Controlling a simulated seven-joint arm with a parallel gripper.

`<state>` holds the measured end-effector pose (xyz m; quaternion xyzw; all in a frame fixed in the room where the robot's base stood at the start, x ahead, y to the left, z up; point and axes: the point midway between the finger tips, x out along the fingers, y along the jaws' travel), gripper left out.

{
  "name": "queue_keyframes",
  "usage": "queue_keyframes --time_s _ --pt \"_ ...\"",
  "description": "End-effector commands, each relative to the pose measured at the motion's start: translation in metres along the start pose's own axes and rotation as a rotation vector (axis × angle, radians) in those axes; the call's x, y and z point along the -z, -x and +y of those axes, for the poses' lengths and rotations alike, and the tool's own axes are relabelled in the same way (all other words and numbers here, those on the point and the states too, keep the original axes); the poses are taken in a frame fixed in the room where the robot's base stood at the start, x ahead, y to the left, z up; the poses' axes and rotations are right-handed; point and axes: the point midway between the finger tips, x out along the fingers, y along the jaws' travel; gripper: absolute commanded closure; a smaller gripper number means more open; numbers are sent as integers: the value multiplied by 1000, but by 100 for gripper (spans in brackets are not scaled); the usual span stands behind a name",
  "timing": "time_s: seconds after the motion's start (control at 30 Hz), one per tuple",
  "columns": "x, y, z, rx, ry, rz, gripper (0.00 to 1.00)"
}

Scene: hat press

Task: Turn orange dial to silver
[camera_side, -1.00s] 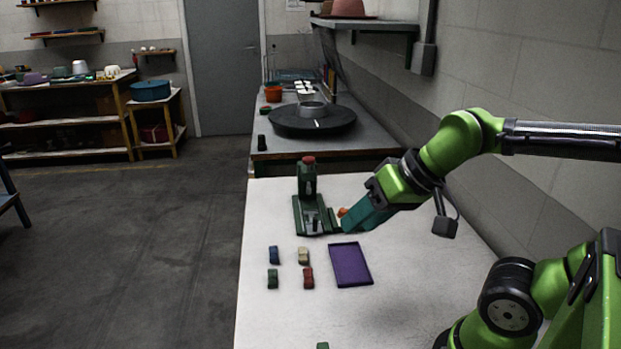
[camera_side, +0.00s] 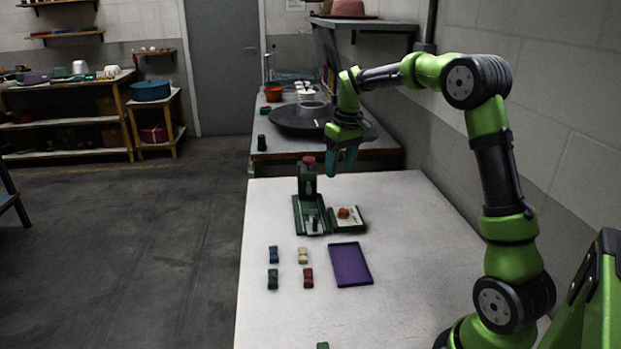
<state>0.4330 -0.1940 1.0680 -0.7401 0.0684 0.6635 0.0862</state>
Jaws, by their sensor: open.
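The orange dial (camera_side: 344,212) sits on a small pale plate (camera_side: 351,222) at the right of the green hat press (camera_side: 306,189). Which mark the dial points at is too small to tell. The press stands upright with a red knob (camera_side: 309,160) on top. My gripper (camera_side: 342,168) hangs fingers down, open and empty, above and behind the dial and clear of it. Its teal fingers are in front of the back bench's edge in the picture.
A purple tray (camera_side: 350,264) lies in front of the dial. Blue (camera_side: 273,254), cream (camera_side: 303,255), green (camera_side: 272,279) and red (camera_side: 308,277) blocks lie left of it. The table's right side is clear. A dark round turntable (camera_side: 290,121) stands on the back bench.

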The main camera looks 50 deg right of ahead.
Motion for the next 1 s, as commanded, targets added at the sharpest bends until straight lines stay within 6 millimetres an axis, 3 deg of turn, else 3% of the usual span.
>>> queue_keyframes --time_s 0.03,0.1,0.23,0.37,0.57,0.77,1.0 --pt "13 -13 22 -2 32 -33 45" --pt "26 -23 46 0 97 -71 45" --pt "41 -28 73 6 230 -108 45" --pt "49 -5 75 5 365 -104 45" --pt "43 -11 72 30 436 -125 45" --pt "39 -43 71 31 436 -126 45" --pt "32 -96 71 31 434 -124 45"
